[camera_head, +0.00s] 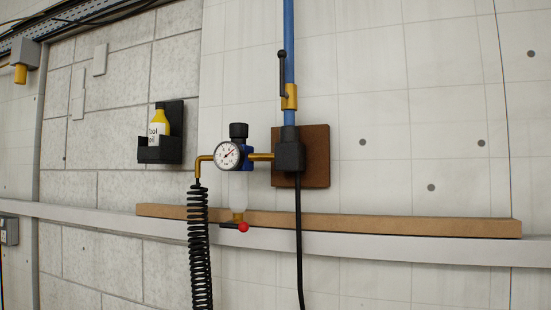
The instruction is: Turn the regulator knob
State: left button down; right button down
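The regulator knob (239,130) is a black ridged cap on top of the blue regulator body (247,152). A round white pressure gauge (227,155) with a red needle faces me on the front of the regulator. A clear bowl (239,188) hangs below, with a brass fitting and a red-tipped lever (243,227) at its bottom. Brass pipe joins the regulator to a black block (289,156) on a brown wooden plate (316,160). Neither of my grippers is in view, and nothing touches the knob.
A black coiled hose (198,245) hangs left of the regulator. A yellow bottle (160,121) stands in a black wall holder (160,151). A wooden strip (400,226) lies along a white rail (90,218) below. A blue pipe (289,40) with a black-handled valve (289,97) rises above the block.

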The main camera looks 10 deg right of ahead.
aim_at(236, 130)
jog(key=i+j+z, duration=0.25)
jog(key=j+z, duration=0.25)
jog(key=i+j+z, duration=0.1)
jog(key=j+z, duration=0.45)
jog(key=j, duration=0.2)
jog(key=i+j, duration=0.05)
